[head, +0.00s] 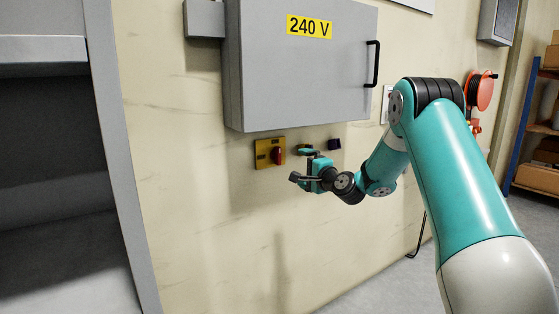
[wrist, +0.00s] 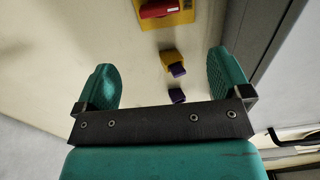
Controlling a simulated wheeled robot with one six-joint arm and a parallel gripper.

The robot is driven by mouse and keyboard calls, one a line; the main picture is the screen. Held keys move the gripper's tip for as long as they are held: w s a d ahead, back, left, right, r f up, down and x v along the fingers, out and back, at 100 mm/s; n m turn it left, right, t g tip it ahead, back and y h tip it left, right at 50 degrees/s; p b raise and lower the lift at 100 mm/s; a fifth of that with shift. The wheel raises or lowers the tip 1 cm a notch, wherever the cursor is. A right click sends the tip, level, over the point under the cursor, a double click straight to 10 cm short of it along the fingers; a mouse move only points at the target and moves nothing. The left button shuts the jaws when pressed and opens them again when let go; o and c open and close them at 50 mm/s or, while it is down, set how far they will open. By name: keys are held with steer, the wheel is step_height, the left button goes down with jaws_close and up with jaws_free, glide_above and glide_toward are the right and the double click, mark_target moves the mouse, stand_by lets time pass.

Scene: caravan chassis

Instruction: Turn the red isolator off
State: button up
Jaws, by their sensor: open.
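The red isolator is a red handle (head: 278,155) on a yellow plate (head: 262,153), on the cream wall below the grey 240 V box. The handle looks upright in the head view. In the wrist view the red handle (wrist: 160,9) lies across the top edge on its yellow plate (wrist: 184,17), partly cut off. My gripper (head: 303,166) is just right of the isolator and slightly lower, apart from the handle. In the wrist view my gripper (wrist: 162,62) has its teal fingers wide apart, with nothing held between them.
The grey 240 V box (head: 300,80) overhangs just above. A yellow and purple fitting (wrist: 169,61) and a purple fitting (wrist: 177,96) are on the wall beside the isolator. A grey cabinet frame (head: 110,150) stands left. The wall below the isolator is clear.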

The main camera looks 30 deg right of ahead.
mark_target(280, 157)
steer(key=w, duration=0.9)
steer(key=w+p, duration=0.1)
steer(key=w, duration=0.4)
steer(key=shift+w+a, duration=0.1)
steer(key=shift+a, duration=0.2)
steer(key=shift+c, duration=0.4)
steer(key=c, duration=0.9)
steer(key=shift+o, duration=0.2)
